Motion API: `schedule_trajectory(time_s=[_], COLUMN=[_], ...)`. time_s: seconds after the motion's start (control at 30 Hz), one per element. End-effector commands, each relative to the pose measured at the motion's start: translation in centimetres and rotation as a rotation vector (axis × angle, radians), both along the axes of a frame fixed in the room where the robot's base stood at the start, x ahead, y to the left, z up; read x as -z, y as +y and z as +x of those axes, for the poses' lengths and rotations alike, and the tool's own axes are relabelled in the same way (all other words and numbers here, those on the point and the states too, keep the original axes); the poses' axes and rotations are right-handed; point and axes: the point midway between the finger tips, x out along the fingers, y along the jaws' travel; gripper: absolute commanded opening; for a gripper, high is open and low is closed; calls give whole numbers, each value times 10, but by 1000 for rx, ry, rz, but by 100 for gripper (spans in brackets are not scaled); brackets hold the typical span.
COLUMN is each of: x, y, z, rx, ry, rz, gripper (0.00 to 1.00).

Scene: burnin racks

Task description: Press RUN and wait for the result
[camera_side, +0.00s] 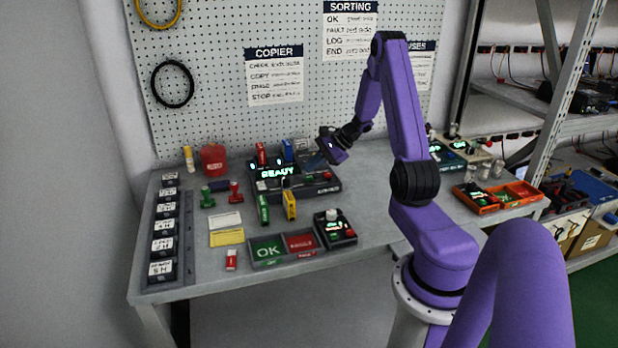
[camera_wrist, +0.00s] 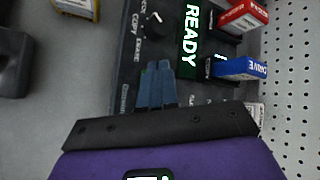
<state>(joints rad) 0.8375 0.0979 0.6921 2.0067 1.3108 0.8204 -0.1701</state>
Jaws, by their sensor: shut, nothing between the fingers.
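The dark copier unit (camera_side: 322,188) stands on the bench below the pegboard, and its screen (camera_side: 277,172) glows READY in green. The wrist view shows the same screen (camera_wrist: 191,35), a rotary knob (camera_wrist: 157,24) and a printed COPY label. A blue stick marked DRIVE (camera_wrist: 243,68) and a red stick (camera_wrist: 243,15) stand in the unit. In the side view my purple hand (camera_side: 334,152) is above the unit's back right. I cannot read a RUN label.
A tray with green OK (camera_side: 267,262) and red sections stands in front, beside a small black box (camera_side: 346,240) with a white dome. A labelled rack (camera_side: 160,248) lines the left edge; an orange tray (camera_side: 462,201) is right.

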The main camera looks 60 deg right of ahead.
Motion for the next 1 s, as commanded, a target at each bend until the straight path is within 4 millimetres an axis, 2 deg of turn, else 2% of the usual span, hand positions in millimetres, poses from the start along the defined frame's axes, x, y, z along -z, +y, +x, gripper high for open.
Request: schedule_trajectory(time_s=[1.0], x=[9], y=[0], z=[0], rx=[0], ry=[0], rz=[0], gripper=[0])
